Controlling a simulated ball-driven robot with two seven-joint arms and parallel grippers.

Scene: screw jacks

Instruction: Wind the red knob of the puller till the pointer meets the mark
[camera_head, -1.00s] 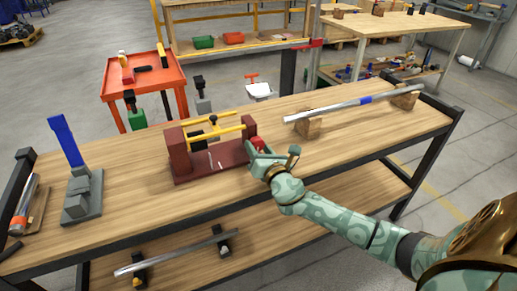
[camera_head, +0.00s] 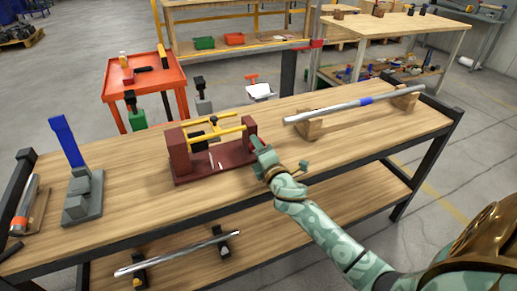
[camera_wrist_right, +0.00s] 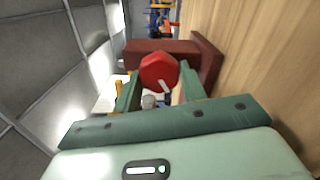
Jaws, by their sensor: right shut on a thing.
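The puller is a dark red frame (camera_head: 180,158) with yellow rods (camera_head: 215,133), standing on the workbench. Pale marks (camera_head: 211,160) show on its base, but I cannot tell pointer from mark at this size. Its red knob (camera_wrist_right: 158,68) is at the right end and carries a white stripe. My right gripper (camera_wrist_right: 160,88) is shut on the knob, with one green finger on each side. In the head view my right gripper (camera_head: 258,146) hides the knob. My left gripper is out of view.
A grey block with a blue lever (camera_head: 67,142) stands to the left on the bench (camera_head: 130,190). A long metal bar (camera_head: 340,108) rests on wooden blocks behind to the right. An orange cart (camera_head: 143,80) stands beyond the bench.

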